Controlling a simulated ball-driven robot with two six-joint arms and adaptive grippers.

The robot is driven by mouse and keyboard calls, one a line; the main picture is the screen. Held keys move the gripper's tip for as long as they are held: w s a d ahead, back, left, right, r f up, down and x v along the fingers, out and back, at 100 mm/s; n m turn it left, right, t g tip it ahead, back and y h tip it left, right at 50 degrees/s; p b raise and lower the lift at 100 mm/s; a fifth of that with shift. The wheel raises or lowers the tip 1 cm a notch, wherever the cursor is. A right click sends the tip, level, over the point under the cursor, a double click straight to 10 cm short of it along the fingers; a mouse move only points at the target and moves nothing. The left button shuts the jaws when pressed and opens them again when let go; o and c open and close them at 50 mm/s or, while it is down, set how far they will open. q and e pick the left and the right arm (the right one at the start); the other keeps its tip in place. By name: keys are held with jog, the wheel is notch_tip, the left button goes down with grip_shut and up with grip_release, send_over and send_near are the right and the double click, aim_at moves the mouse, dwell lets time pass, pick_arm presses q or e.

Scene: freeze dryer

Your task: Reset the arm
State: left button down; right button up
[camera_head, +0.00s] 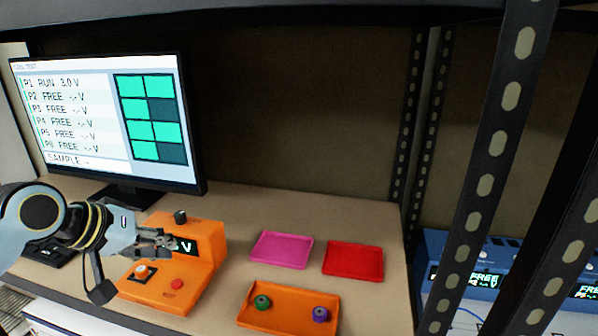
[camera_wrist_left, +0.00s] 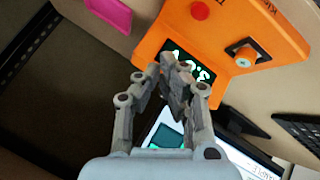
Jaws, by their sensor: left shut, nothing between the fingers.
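My left gripper (camera_head: 166,240) reaches in from the left, in front of the orange tester device (camera_head: 205,236) on the bench. Its fingers are shut with nothing between them, and they cover part of the small display. In the left wrist view the closed fingers (camera_wrist_left: 176,66) point at the orange device (camera_wrist_left: 225,25), near its lit display (camera_wrist_left: 203,74). I cannot tell whether the fingertips touch it. My right gripper is not in view.
A monitor (camera_head: 110,118) stands behind at the left. A pink tray (camera_head: 281,249), a red tray (camera_head: 353,258) and an orange tray (camera_head: 288,296) lie to the right; the orange one holds a green and a purple piece. Perforated dark posts (camera_head: 492,150) rise at the right, before blue devices (camera_head: 500,270).

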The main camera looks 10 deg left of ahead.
pick_arm(q)
jog(key=shift+m+g+y, duration=0.4)
jog(key=shift+m+g, duration=0.2)
jog(key=shift+m, duration=0.3)
jog(key=s+d+f, duration=0.1)
jog(key=s, duration=0.1)
jog(key=s+d, duration=0.1)
jog(key=s, duration=0.1)
jog(key=s+d+f, duration=0.1)
jog(key=s, duration=0.1)
jog(key=shift+s+f, duration=0.1)
jog(key=shift+f, duration=0.2)
jog(key=s+r+m+g+y, duration=0.1)
jog(key=s+m+g+y, duration=0.25)
jog(key=s, duration=1.65)
notch_tip(320, 180, down, 37)
jog(key=a+g+b, duration=0.1)
jog(key=a+b, duration=0.1)
jog(key=b, duration=1)
jog(key=s+f+b, duration=0.4)
jog(key=s+f, duration=0.2)
jog(key=f, duration=0.4)
jog(key=s+f+g+b, duration=0.1)
jog(key=s+f+b, duration=0.3)
jog(key=s+f, duration=0.3)
jog(key=s+f+b, duration=0.4)
jog(key=s+f, duration=0.3)
jog(key=f, duration=0.6)
jog(key=shift+a+n, duration=0.35)
jog(key=shift+a, duration=0.05)
